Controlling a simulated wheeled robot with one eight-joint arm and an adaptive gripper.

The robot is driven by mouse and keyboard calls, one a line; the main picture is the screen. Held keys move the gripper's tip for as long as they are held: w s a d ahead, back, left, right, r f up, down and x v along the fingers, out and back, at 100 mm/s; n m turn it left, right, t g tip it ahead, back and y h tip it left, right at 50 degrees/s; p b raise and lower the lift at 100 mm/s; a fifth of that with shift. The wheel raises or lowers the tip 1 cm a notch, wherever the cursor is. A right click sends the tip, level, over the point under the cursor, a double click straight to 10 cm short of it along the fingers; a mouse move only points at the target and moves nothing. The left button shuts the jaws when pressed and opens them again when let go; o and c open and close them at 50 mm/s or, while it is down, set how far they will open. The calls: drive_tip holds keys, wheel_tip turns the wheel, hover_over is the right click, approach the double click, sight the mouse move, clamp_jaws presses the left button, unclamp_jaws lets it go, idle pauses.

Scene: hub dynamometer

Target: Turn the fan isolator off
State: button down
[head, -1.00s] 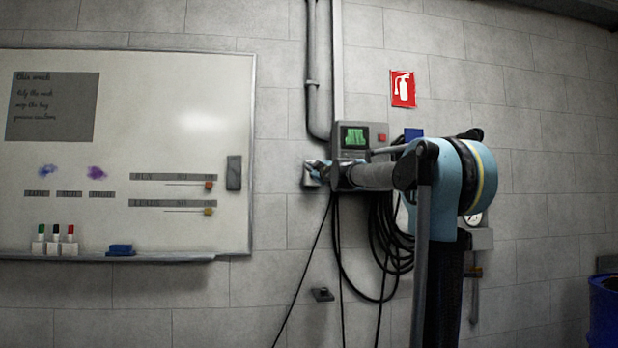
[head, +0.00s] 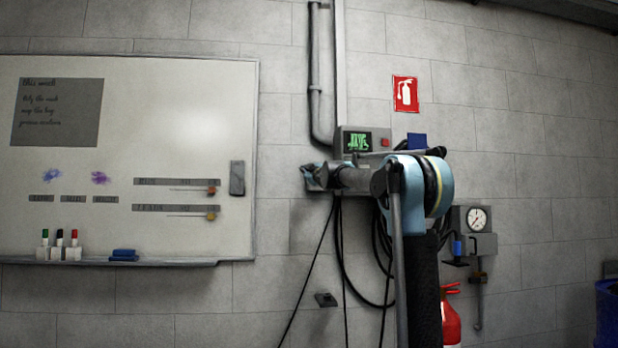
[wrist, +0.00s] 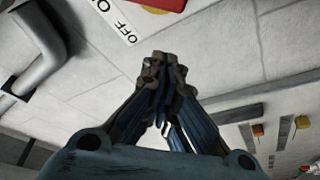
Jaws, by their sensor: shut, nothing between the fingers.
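The fan isolator shows only in part at the top edge of the wrist view, as a red part on a yellow plate (wrist: 163,5). A white label (wrist: 117,20) with black "OFF" lettering lies beside it on the wall; the rest is cut off. My gripper (wrist: 162,62) is shut and empty, its fingertips together below the isolator in that picture and apart from it. In the head view my gripper (head: 312,178) is at the wall between the whiteboard and the display unit. I cannot make out the isolator there.
A whiteboard (head: 190,100) with a tray is on the left. A grey pipe (head: 316,95) runs down above my gripper. A display unit (head: 357,141), hanging cables (head: 340,260), a pressure gauge (head: 477,218) and a red extinguisher (head: 451,320) are to the right.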

drive_tip(key=shift+w+d+f, duration=0.15)
drive_tip(key=shift+d+f, duration=1.25)
drive_tip(key=shift+f, duration=0.05)
drive_tip(key=shift+f, duration=0.75)
drive_tip(key=shift+w+d+f, duration=0.1)
drive_tip(key=shift+d+f, duration=0.5)
drive_tip(key=shift+f, duration=0.3)
idle(0.3)
drive_tip(key=shift+a, duration=0.1)
idle(1.3)
drive_tip(key=s+d, duration=0.1)
drive_tip(key=s, duration=0.8)
drive_tip(key=shift+s+f, duration=0.15)
